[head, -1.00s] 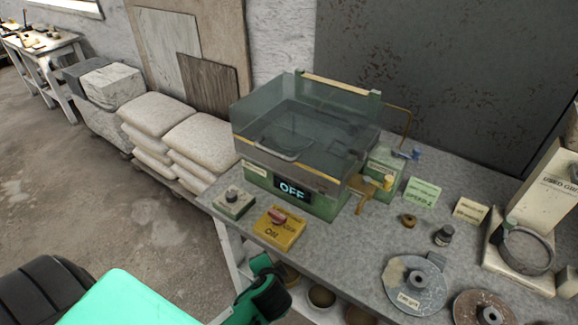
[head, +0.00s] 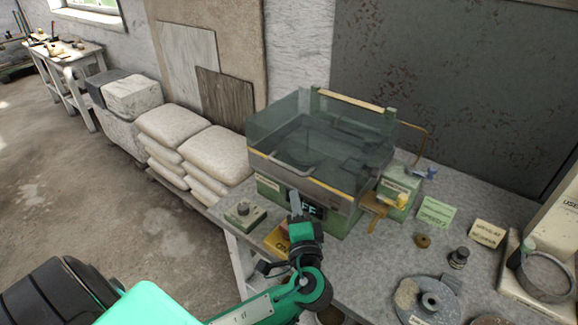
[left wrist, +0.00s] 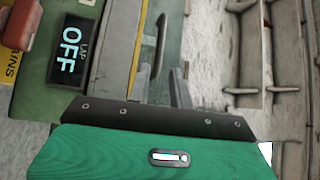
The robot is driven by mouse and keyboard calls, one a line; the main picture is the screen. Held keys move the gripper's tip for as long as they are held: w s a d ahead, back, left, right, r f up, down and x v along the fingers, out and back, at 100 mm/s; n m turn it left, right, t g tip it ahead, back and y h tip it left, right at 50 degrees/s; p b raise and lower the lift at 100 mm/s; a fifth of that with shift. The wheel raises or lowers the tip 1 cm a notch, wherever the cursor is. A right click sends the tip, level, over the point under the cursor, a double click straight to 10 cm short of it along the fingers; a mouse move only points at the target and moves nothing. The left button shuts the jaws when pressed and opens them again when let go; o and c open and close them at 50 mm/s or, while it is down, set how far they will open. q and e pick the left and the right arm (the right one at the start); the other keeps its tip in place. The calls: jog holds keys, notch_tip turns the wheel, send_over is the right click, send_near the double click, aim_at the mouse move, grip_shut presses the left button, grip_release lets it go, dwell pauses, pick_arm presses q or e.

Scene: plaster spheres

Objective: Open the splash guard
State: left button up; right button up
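The clear, smoky splash guard (head: 350,150) sits down over the green lapping machine (head: 270,188), its yellow-edged front low. A bar handle (head: 290,162) runs along its front; the left wrist view shows the handle (left wrist: 161,45) upright. My left gripper (head: 296,203) is in front of the machine, below the handle, covering part of the OFF display (head: 313,211). In the left wrist view, two grey fingers (left wrist: 160,86) stand apart with nothing visible between them, just short of the handle. The display (left wrist: 73,50) reads OFF there. My right gripper is not in view.
A brass tap (head: 376,205), label cards and discs lie to the right. Sacks (head: 215,152) are stacked to the left.

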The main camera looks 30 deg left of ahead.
aim_at(288, 167)
pick_arm(q)
jog(key=p+x, duration=0.3)
jog(key=x, duration=0.8)
jog(key=shift+a+r+p, duration=0.1)
jog(key=shift+p, duration=0.25)
jog(key=shift+w+a, duration=0.35)
jog(key=shift+w, duration=0.1)
grip_shut()
